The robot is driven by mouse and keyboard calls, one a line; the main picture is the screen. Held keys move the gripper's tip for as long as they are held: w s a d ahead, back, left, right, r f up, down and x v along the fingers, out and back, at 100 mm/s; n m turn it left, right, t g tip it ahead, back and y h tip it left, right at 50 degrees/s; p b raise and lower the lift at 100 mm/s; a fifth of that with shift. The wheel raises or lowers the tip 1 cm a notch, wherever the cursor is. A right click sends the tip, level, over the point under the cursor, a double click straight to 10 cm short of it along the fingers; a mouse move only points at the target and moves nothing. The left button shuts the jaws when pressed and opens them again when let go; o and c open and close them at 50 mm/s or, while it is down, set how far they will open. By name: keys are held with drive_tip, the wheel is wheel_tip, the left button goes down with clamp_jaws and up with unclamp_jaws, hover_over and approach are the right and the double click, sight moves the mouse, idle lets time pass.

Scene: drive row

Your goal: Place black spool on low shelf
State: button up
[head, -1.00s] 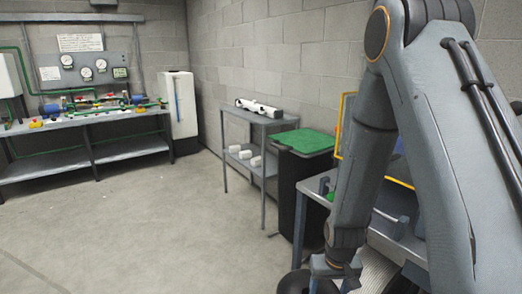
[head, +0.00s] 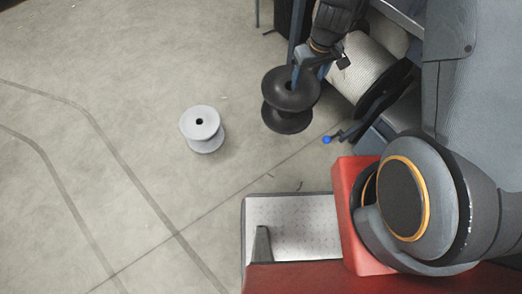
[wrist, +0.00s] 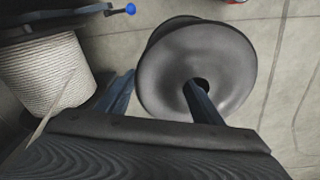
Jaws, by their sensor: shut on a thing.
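The black spool (head: 292,112) hangs upright from my gripper (head: 300,72) in the head view. In the wrist view the spool (wrist: 225,65) shows its round top flange and centre hole. One finger of my gripper (wrist: 160,85) goes down into that hole and the other is outside the flange, so the gripper is shut on the spool's side. The height of the spool above the floor is hard to tell. I cannot make out the low shelf in either current view.
A light grey spool (head: 204,138) stands on the floor to the left. A large drum wound with white rope (head: 370,65) is close on the right and also shows in the wrist view (wrist: 45,75). A blue-tipped lever (head: 328,139) sticks out near it. Open floor (head: 90,60) lies left.

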drive_tip(key=w+a+f+n+b, duration=0.2)
drive_tip(key=f+b, duration=0.2)
drive_tip(key=f, duration=0.1)
drive_tip(key=w+a+f+n+b, duration=0.1)
drive_tip(key=a+f+n+b, duration=0.1)
drive_tip(key=f+b, duration=0.3)
drive_tip(key=w+a+f+n+b, duration=0.2)
drive_tip(key=f+n+b, duration=0.1)
drive_tip(key=f+b, duration=0.2)
drive_tip(key=shift+w+a+f+n+g+y, duration=0.15)
drive_tip(key=shift+w+a+f+n+y, duration=0.05)
drive_tip(key=shift+f, duration=0.3)
drive_tip(key=shift+w+a+f+n+g+y, duration=0.15)
drive_tip(key=shift+a+f+n+y, duration=0.05)
drive_tip(key=shift+f, duration=0.25)
drive_tip(key=w+a+f+n+b, duration=0.2)
drive_tip(key=a+f+n+b, duration=0.2)
drive_tip(key=f+b, duration=0.4)
drive_tip(key=w+a+f+n+g+b, duration=0.1)
drive_tip(key=a+f+n+b, duration=0.3)
drive_tip(key=f+b, duration=0.4)
drive_tip(key=shift+w+a+f+n, duration=0.4)
drive_tip(key=shift+w+f, duration=0.3)
drive_tip(key=shift+w, duration=0.15)
wheel_tip(320, 180, down, 10)
drive_tip(key=b, duration=0.5)
drive_tip(key=shift+r, duration=0.25)
drive_tip(key=shift+f, duration=0.1)
